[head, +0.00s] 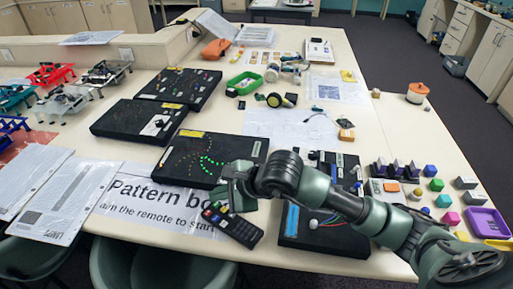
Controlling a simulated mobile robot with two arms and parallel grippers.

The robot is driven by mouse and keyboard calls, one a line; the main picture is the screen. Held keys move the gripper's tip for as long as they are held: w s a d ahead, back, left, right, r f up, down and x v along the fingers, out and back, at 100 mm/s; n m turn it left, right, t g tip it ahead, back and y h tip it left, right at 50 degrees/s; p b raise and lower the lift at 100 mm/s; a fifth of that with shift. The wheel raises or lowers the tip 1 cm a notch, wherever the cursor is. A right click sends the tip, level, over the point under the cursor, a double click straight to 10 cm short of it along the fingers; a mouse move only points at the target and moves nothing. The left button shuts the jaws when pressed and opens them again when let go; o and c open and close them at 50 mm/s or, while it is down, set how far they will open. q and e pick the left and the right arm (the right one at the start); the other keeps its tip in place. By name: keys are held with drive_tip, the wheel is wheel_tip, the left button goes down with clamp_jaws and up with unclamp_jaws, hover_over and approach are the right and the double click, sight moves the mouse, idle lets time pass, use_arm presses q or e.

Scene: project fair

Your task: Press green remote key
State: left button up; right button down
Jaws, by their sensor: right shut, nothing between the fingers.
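The black remote (238,228) lies on the printed sheet near the table's front edge, with small coloured keys at its upper left end. My right gripper (224,203) is at that end of the remote, pointing down and to the left. Its fingers are shut and empty, and they hide part of the keys. I cannot tell whether a fingertip touches a key. The black pattern board (195,166) behind shows a curve of lit green dots and some red ones. My left gripper is not in the picture.
A black board with wires (323,234) lies right of the remote, under my right arm. Coloured blocks (452,218) and a purple tray (487,223) stand at the right. More black boards (140,121) lie behind. Green chairs (160,268) stand at the front edge.

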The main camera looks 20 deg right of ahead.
wheel_tip(320, 180, up, 6)
drive_tip(key=p, duration=0.3)
drive_tip(key=shift+f, duration=0.1)
idle(0.7)
